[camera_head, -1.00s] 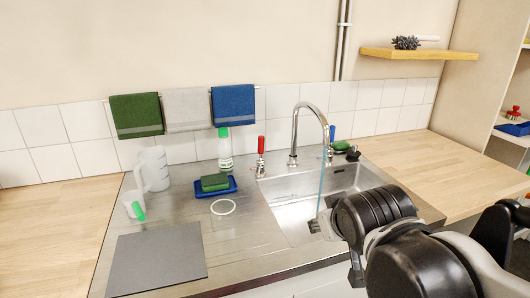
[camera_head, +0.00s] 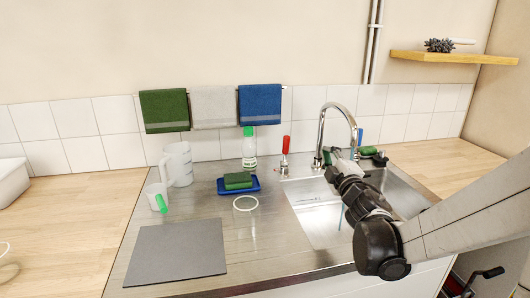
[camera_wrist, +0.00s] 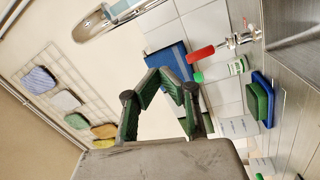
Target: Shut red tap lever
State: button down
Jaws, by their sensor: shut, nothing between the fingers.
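The red tap lever (camera_head: 285,146) stands upright on its chrome base at the back of the sink, left of the chrome spout (camera_head: 338,107). My gripper (camera_head: 335,156) is over the sink's back edge, right of the lever and apart from it. In the wrist view the red lever (camera_wrist: 201,54) points left from its chrome tap body (camera_wrist: 239,40), beyond my shut, empty gripper (camera_wrist: 161,76). A thin bluish water stream (camera_head: 340,218) shows below my arm; its upper part is hidden. The blue lever (camera_head: 360,137) is behind the spout's right side.
A green-capped bottle (camera_head: 249,150) and a blue tray (camera_head: 228,190) with a green sponge are left of the red lever. A white jug (camera_head: 179,165), a mug (camera_head: 156,197) and a grey mat (camera_head: 177,252) are farther left. Towels (camera_head: 260,104) hang behind.

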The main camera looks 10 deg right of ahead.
aim_at(288, 145)
jog(key=w+a+f+n+y, duration=0.2)
jog(key=a+f+n+y, duration=0.1)
jog(key=f+n+y, duration=0.3)
jog(key=shift+n+g+h, duration=0.3)
jog(key=shift+g+h, duration=0.1)
jog(key=shift+h, duration=0.2)
jog(key=x, duration=0.4)
jog(key=b+x, duration=0.1)
jog(key=x, duration=0.4)
jog(key=f+x, duration=0.1)
jog(key=x, duration=0.3)
jog(key=shift+w+a+r, duration=0.1)
jog(key=shift+w+a, duration=0.05)
jog(key=shift+w, duration=0.2)
jog(key=shift+w+r, duration=0.1)
jog(key=shift+w, duration=0.1)
jog(key=shift+w+a, duration=0.1)
jog(key=shift+w+a+r+b, duration=0.1)
jog(key=shift+w+r+b, duration=0.05)
jog(key=shift+w+b, duration=0.3)
jog(key=shift+s, duration=0.1)
